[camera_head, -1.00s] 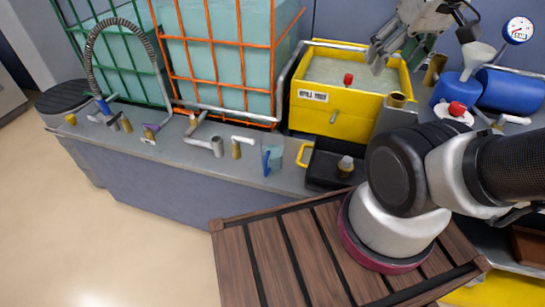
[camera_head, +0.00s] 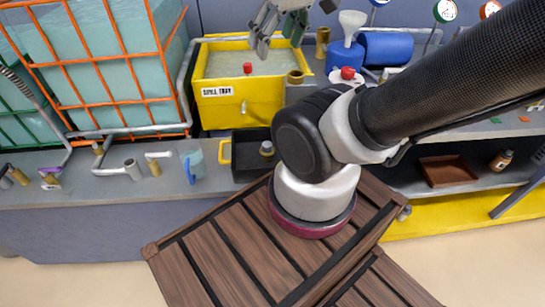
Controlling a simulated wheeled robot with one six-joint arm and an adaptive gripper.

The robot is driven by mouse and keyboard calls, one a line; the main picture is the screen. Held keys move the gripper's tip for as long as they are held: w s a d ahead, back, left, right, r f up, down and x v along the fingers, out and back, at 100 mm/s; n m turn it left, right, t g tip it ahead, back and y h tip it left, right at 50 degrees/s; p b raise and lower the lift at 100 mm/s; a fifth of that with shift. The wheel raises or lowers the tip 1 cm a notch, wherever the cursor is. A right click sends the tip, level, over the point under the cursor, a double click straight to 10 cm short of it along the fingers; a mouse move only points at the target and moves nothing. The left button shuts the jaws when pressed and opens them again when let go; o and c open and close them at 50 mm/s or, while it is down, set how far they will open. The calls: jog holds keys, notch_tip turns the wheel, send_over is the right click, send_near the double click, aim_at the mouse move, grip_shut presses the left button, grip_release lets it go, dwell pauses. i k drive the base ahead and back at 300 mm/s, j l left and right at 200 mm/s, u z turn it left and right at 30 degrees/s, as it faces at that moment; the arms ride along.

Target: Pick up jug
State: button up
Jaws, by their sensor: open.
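A small translucent light-blue jug with a blue handle (camera_head: 193,163) stands upright on the grey bench, left of the black tray (camera_head: 238,176) with a yellow handle. My gripper (camera_head: 278,42) is at the top of the picture, over the back of the yellow spill tray (camera_head: 222,108). It is open and no object shows between its fingers. It is apart from the jug, up and to the right of it. Part of the gripper is cut off by the top edge.
Metal pipes and taps (camera_head: 132,170) stand left of the jug. An orange-caged tank (camera_head: 115,65) stands behind. A blue container with a white funnel (camera_head: 345,55) and a blue drum (camera_head: 388,48) stand right of the spill tray. My arm covers part of the bench.

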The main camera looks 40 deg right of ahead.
aim_at(189, 151)
jog(key=k+j+z, duration=0.15)
jog(key=j+z, duration=0.2)
jog(key=k+j+z, duration=0.15)
jog(key=j+z, duration=0.2)
jog(key=k+j+z, duration=0.35)
jog(key=i, duration=0.1)
